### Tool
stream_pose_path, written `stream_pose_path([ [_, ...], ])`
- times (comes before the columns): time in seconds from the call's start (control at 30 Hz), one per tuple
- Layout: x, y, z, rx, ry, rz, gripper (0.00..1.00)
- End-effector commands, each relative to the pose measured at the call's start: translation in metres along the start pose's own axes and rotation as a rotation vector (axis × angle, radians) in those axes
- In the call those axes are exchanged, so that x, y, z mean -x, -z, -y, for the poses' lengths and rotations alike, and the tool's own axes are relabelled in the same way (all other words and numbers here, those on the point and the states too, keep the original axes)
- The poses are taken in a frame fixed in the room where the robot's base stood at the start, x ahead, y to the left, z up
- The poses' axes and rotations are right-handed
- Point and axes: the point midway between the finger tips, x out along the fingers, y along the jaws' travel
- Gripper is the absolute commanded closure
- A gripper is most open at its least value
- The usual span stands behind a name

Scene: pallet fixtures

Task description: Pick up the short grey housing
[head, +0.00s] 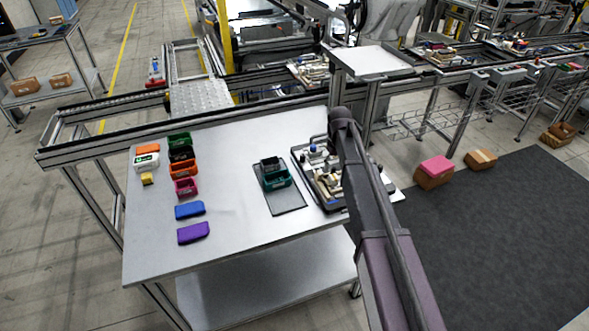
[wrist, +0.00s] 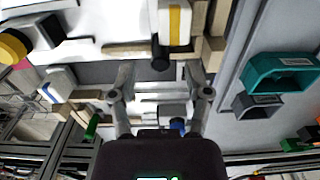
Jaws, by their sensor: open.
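My gripper (wrist: 159,78) is open above the fixture pallet (wrist: 98,72), its two fingers apart. A small light grey block (wrist: 172,110) shows between the fingers near the palm, with a blue part behind it; I cannot tell whether it is the short grey housing. In the head view, my arm covers the gripper and part of the pallet (head: 334,208).
The teal housing stands on a dark mat (head: 289,200) left of the pallet. In the wrist view, a white block with a yellow stripe (wrist: 174,22) and wooden blocks stand near the fingers.

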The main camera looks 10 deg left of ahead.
Motion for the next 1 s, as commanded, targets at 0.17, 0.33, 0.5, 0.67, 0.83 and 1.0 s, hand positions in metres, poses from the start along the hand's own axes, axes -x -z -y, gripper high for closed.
stream_pose_path([
  [0.17,0.000,0.000,0.000,0.000,0.000,0.000,0.37],
  [0.33,0.000,0.000,0.000,0.000,0.000,0.000,0.37],
  [0.5,0.000,-0.001,0.000,-0.002,0.000,0.000,0.37],
  [0.67,0.000,-0.015,-0.004,-0.021,0.000,0.000,0.37],
  [0.83,0.000,-0.051,-0.014,-0.077,0.000,0.000,0.37],
  [1.0,0.000,-0.109,-0.029,-0.171,-0.001,0.000,0.37],
])
